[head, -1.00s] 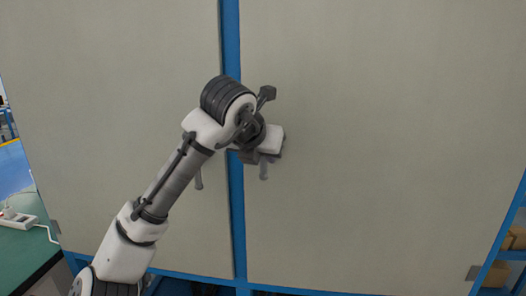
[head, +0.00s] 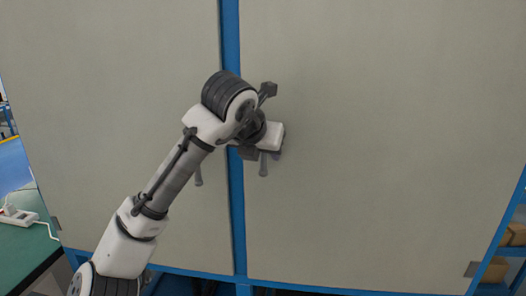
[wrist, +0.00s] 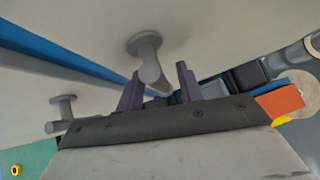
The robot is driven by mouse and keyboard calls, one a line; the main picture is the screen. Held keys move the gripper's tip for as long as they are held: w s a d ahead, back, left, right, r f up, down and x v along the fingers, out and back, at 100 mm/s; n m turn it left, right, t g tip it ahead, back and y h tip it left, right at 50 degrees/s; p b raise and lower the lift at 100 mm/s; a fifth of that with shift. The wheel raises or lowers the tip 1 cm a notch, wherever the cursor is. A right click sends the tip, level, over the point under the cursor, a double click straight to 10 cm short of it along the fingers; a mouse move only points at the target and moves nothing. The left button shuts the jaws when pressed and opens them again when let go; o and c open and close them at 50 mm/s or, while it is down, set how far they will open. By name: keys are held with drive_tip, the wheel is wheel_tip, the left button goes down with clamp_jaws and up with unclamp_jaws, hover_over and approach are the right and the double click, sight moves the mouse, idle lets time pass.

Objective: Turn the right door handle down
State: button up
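The right door handle (wrist: 150,62) is grey, with a round base on the door panel. In the wrist view it reaches toward the gap between my two dark fingers. My gripper (wrist: 158,82) is open, its fingers apart on either side of the handle's end; I cannot tell whether they touch it. The head view shows the right handle (head: 264,167) pointing down just below my gripper, which is mostly hidden by my wrist.
Two large beige cabinet doors, left (head: 120,90) and right (head: 390,130), stand either side of a blue upright (head: 236,215). A green table (head: 25,245) with a white power strip (head: 18,216) is at lower left. Shelves with boxes (head: 515,235) are at right.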

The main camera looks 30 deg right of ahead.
drive_tip(key=b+v, duration=0.2)
drive_tip(key=v, duration=1.1)
drive_tip(key=shift+s+a+r+b, duration=0.15)
drive_tip(key=shift+r+b, duration=0.15)
